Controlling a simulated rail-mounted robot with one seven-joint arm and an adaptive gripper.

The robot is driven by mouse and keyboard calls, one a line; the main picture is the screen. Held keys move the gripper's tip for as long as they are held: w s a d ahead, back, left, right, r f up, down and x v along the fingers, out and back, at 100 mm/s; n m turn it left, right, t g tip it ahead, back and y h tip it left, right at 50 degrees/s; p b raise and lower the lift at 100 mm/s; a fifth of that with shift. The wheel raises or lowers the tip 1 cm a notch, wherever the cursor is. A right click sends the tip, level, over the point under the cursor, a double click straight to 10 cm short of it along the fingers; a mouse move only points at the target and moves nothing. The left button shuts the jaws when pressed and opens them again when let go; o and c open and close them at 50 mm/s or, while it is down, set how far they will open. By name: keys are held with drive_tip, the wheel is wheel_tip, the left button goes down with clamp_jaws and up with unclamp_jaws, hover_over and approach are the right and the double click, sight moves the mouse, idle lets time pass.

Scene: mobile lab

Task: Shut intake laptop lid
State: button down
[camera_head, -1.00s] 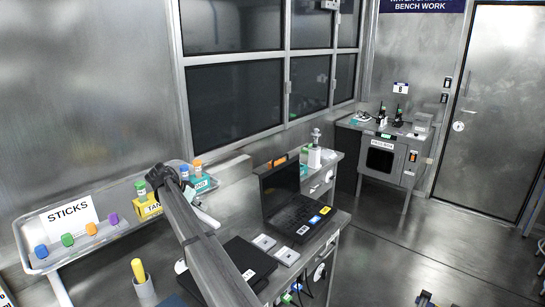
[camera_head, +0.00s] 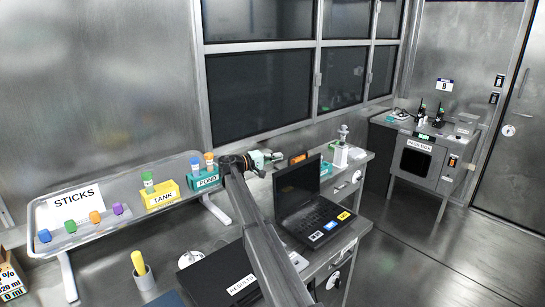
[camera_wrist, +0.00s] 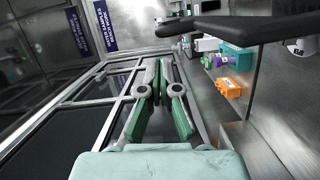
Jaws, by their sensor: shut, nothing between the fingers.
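A black laptop (camera_head: 312,218) stands open on the bench in the head view, its screen lid (camera_head: 297,186) raised and its keyboard facing the front right. My gripper (camera_head: 275,157) is shut and empty, just left of and above the top of the lid, and apart from it as far as I can tell. In the wrist view my green-padded fingers (camera_wrist: 163,66) are together with nothing between them. A dark slab (camera_wrist: 235,27) crosses the upper right there, probably the lid's edge.
A closed black folder or device (camera_head: 208,277) lies in front, partly behind my arm. A rack with TANK (camera_head: 160,197) and POND (camera_head: 204,180) holders stands left. An orange item (camera_head: 298,158) and teal box (camera_head: 326,169) sit behind the laptop.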

drive_tip(key=p+x, duration=0.1)
drive_tip(key=x, duration=0.5)
drive_tip(key=shift+p, duration=0.4)
drive_tip(key=s+d+f+m+y+b, duration=0.1)
drive_tip(key=s+d+m+b, duration=0.5)
drive_tip(key=s+b, duration=0.45)
drive_tip(key=s+d+f+m+t+y+b, duration=0.1)
drive_tip(key=s+d+f+m+b, duration=0.2)
drive_tip(key=s+d+f+b, duration=0.3)
drive_tip(key=s+d+f+m+t+y+b, duration=0.1)
drive_tip(key=s+d+f+m+b, duration=0.3)
drive_tip(key=f+b, duration=0.9)
drive_tip(key=shift+s+d+m+y+b, duration=0.3)
drive_tip(key=shift+s+d+y+b, duration=0.3)
drive_tip(key=shift+s+d+b, duration=1.1)
drive_tip(key=shift+s+a+f+b, duration=0.1)
drive_tip(key=shift+s+a+b, duration=0.25)
drive_tip(key=shift+a, duration=0.1)
